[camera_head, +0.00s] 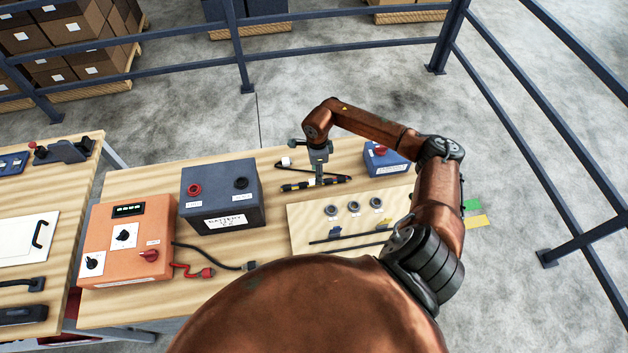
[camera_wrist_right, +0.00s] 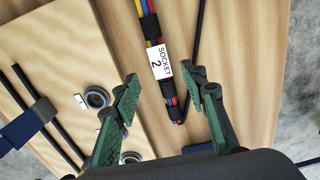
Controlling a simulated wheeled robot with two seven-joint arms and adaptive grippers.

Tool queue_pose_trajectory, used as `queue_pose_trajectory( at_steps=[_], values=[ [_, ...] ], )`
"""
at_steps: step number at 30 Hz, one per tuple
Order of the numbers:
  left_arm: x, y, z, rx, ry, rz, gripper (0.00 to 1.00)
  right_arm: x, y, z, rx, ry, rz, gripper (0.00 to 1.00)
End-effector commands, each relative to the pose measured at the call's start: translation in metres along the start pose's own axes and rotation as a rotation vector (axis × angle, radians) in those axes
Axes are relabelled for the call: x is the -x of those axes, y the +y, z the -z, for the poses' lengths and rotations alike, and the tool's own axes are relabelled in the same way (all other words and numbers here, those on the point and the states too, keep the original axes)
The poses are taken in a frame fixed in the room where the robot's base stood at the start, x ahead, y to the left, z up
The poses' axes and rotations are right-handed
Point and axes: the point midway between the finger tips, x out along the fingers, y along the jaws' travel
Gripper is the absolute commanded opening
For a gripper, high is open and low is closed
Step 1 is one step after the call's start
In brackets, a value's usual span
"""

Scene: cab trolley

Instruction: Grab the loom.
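The loom (camera_head: 335,181) is a dark taped bundle with coloured wires, lying on the wooden bench (camera_head: 235,250) towards its back. In the right wrist view the loom (camera_wrist_right: 168,92) shows red, yellow and blue wires and a white label reading "SOCKET 2". My right gripper (camera_head: 319,182) is over the loom in the head view. In the right wrist view my right gripper (camera_wrist_right: 166,80) is open, its green-padded fingers on either side of the loom's near end. I cannot tell any contact. My left gripper is out of view.
A pale board (camera_head: 300,218) with several grey rings lies in front of the loom. A blue box (camera_head: 384,161) stands right of it. A dark battery box (camera_head: 222,205) and an orange control box (camera_head: 125,240) stand left. Blue railings (camera_head: 340,47) surround the area.

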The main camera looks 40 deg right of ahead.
Motion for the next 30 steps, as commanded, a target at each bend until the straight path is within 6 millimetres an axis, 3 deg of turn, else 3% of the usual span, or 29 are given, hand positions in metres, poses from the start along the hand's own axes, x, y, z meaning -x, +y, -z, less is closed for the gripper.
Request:
queue_pose_trajectory(
  at_steps=[6,12,20,30],
  values=[
    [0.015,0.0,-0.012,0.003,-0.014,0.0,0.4,-0.028,0.003,-0.007,0.002,-0.003,-0.007,0.4],
    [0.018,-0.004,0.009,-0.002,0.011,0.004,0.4,-0.051,0.002,-0.005,0.0,-0.002,-0.003,0.4],
    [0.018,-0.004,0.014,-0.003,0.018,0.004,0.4,-0.054,0.002,-0.005,0.001,-0.001,-0.001,0.4],
    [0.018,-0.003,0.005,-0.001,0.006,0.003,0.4,-0.053,0.002,-0.004,0.0,-0.001,-0.001,0.16]
  ],
)
